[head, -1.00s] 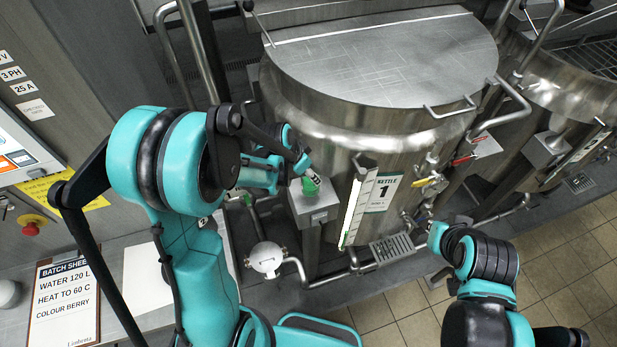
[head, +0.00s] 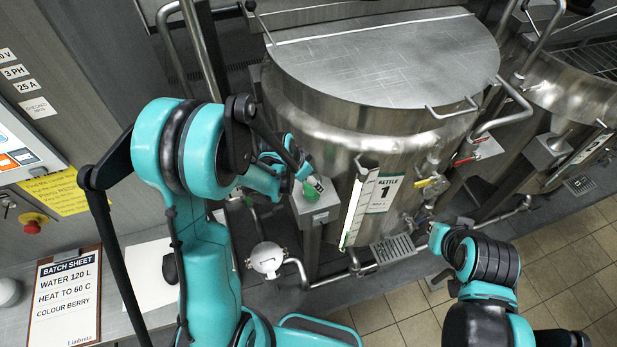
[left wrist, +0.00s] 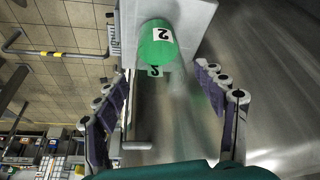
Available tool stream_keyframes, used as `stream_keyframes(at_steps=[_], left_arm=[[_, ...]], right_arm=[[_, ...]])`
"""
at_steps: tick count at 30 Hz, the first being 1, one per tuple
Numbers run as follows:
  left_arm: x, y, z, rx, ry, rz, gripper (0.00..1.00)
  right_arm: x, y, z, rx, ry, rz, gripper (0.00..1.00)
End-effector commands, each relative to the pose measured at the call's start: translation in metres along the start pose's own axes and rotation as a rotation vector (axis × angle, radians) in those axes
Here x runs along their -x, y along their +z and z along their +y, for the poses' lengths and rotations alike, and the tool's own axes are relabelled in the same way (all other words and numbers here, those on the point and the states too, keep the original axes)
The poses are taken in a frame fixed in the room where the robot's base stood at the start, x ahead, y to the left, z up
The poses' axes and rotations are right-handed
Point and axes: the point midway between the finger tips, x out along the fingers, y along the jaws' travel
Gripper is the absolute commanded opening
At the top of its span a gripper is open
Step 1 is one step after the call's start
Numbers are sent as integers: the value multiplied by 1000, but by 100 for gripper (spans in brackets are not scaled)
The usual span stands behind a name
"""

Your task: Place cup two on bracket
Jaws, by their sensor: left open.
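Cup two is a green cup (left wrist: 158,50) with a white "2" label on its end and another on its side. In the left wrist view it rests on the pale grey top of the bracket (left wrist: 195,14), near its edge. In the head view the cup (head: 311,189) shows small and partly covered on the grey bracket (head: 318,207) beside kettle one. My left gripper (left wrist: 165,80) is open and empty. Its fingers are spread to either side, back from the cup and apart from it. In the head view my left gripper (head: 298,168) is close to the cup.
The steel kettle (head: 400,130) stands right of the bracket, with its label plate (head: 382,192) and valves (head: 432,182). A pipe with a round white fitting (head: 266,259) runs below. A batch sheet (head: 66,297) lies at lower left. A second kettle (head: 575,90) is at right.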

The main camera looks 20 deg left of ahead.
Motion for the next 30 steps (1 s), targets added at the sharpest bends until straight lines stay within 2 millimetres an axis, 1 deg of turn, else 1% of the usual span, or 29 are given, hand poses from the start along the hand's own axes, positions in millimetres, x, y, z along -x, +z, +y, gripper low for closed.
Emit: stream_keyframes(at_steps=[3, 5, 8, 15, 18, 21, 26, 29, 30], left_arm=[[5, -2, 0, 0, 0, 0, 71], [10, -1, 0, 1, 0, 0, 71], [26, -1, 0, 1, 0, 0, 71], [75, -1, 0, 2, 0, 1, 71], [93, 0, 0, 2, 0, 1, 71], [108, -1, 0, 1, -1, 0, 71], [121, -1, 1, 2, -2, 0, 71], [132, 1, 6, 27, -18, 4, 71], [139, 3, 9, 47, -32, 6, 71]], right_arm=[[4, -3, 0, 0, 0, 0, 0], [3, -2, 0, 0, 0, 0, 0], [2, -2, 0, 0, 0, 0, 0], [3, -2, 0, 0, 0, 0, 0], [3, -2, 0, 0, 0, 0, 0], [4, -2, 0, 0, 0, 0, 0], [4, -3, 0, 0, 0, 0, 0], [4, -3, 0, 0, 0, 0, 0], [4, -3, 0, 0, 0, 0, 0]])
